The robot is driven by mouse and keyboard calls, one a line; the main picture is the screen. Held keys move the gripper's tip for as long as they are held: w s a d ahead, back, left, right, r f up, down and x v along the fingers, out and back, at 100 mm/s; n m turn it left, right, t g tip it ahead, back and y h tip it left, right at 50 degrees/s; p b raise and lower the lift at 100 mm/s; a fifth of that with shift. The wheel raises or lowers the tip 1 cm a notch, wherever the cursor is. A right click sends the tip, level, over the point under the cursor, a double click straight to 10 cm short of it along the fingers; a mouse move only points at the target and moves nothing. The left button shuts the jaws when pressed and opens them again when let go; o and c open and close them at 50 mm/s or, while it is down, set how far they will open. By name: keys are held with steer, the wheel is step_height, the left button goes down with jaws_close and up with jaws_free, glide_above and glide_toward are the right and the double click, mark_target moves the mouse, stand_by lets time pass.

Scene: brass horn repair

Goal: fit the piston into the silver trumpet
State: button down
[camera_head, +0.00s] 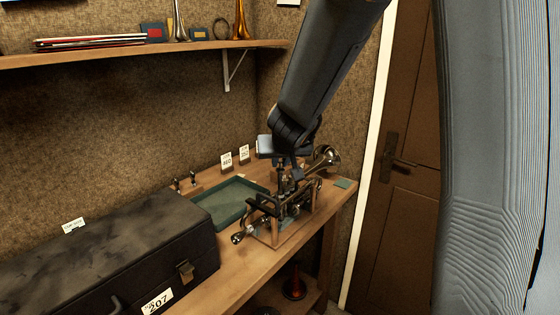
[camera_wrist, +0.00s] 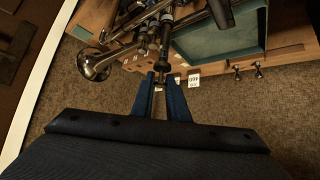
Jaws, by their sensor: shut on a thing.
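The silver trumpet (camera_wrist: 95,64) lies on a wooden stand at the right end of the workbench; its bell (camera_head: 326,157) points to the back right. My gripper (camera_wrist: 161,78) is right above the trumpet's valves, its two blue fingers shut on a dark slim piece, the piston (camera_wrist: 163,58). The piston's lower end is against or just over the valve section; I cannot tell whether it is inside a casing. In the head view my gripper (camera_head: 291,160) partly hides the valves.
A green-lined tray (camera_head: 262,187) sits left of the trumpet, with small pegs (camera_head: 185,183) behind it. Number cards (camera_head: 227,161) stand at the back. A large dark case (camera_head: 110,255) fills the bench's left. A shelf (camera_head: 130,53) runs above; a door (camera_head: 405,170) is at right.

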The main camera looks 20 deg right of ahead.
mark_target(281, 172)
steer(key=shift+f+b, duration=1.9)
steer(key=shift+f, duration=0.25)
steer(key=c, duration=1.6)
jaws_free()
steer(key=shift+c, duration=0.2)
steer(key=p+v, duration=0.4)
steer(key=v, duration=0.4)
steer(key=shift+w+r, duration=0.1)
